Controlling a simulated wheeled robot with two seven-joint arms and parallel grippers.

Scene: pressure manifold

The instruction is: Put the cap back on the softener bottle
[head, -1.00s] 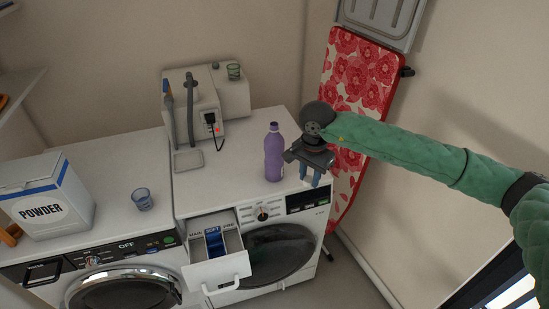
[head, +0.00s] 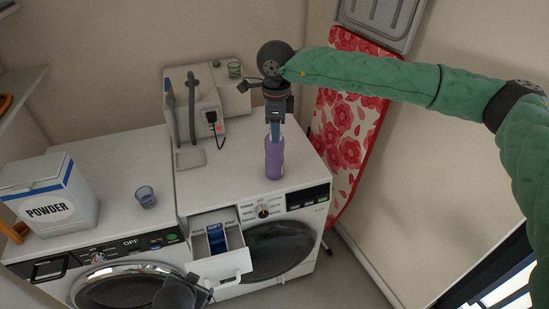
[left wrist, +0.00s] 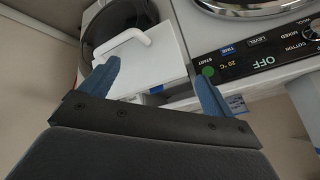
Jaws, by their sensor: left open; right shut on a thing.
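The purple softener bottle (head: 274,160) stands upright on the right washer's top, near its front. My right gripper (head: 275,134) points straight down over it, its blue fingers at the bottle's top. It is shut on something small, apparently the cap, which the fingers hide. I cannot tell whether the cap touches the neck. My left gripper (head: 205,287) is low in front of the washers, below the open drawer. In the left wrist view it (left wrist: 154,82) is open and empty, its blue fingers apart.
The detergent drawer (head: 225,265) is pulled out; its handle also shows in the left wrist view (left wrist: 128,42). A grey-white appliance (head: 190,100) with a hose stands behind. An ironing board (head: 350,120) leans at right.

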